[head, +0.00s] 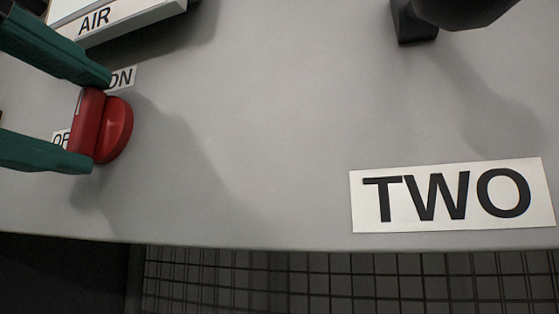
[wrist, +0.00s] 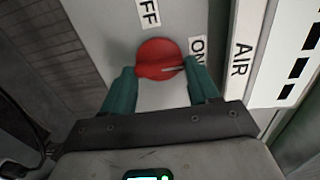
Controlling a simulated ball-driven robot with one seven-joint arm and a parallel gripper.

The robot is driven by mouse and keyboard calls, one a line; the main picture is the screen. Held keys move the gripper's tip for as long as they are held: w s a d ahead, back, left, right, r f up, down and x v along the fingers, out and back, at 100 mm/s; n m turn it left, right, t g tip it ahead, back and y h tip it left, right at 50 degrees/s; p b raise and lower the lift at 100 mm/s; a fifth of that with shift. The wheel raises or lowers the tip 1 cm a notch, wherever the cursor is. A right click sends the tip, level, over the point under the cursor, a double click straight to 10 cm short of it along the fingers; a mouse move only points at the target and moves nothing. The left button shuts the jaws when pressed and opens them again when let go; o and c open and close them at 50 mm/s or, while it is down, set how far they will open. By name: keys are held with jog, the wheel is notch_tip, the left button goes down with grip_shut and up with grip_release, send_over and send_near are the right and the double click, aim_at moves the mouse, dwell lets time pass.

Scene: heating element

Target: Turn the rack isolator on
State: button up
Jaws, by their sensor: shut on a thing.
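The rack isolator is a red round knob with a raised grip (head: 113,130) on a grey panel at the left of the head view. The red knob also shows in the wrist view (wrist: 158,52), with a pale line on its grip pointing right, close to the ON label. My gripper (head: 100,122) has its green fingers shut on the knob, one on each side; it also shows in the wrist view (wrist: 160,68). The ON label (head: 123,78) and the OFF label (head: 60,139) are partly hidden by the fingers and knob in the head view.
A white AIR label (head: 95,20) sits on a raised box at upper left. A TWO label (head: 450,196) is at lower right, and a black fitting (head: 412,25) stands at the top right. The panel between is clear. A dark grid (head: 350,285) lies below the panel edge.

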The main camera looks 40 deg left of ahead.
jog(key=o, duration=1.1)
jog(key=shift+c, duration=0.2)
jog(key=b+v, duration=0.2)
jog(key=v, duration=0.8)
jog(key=shift+s, duration=0.4)
jog(key=shift+d, duration=0.1)
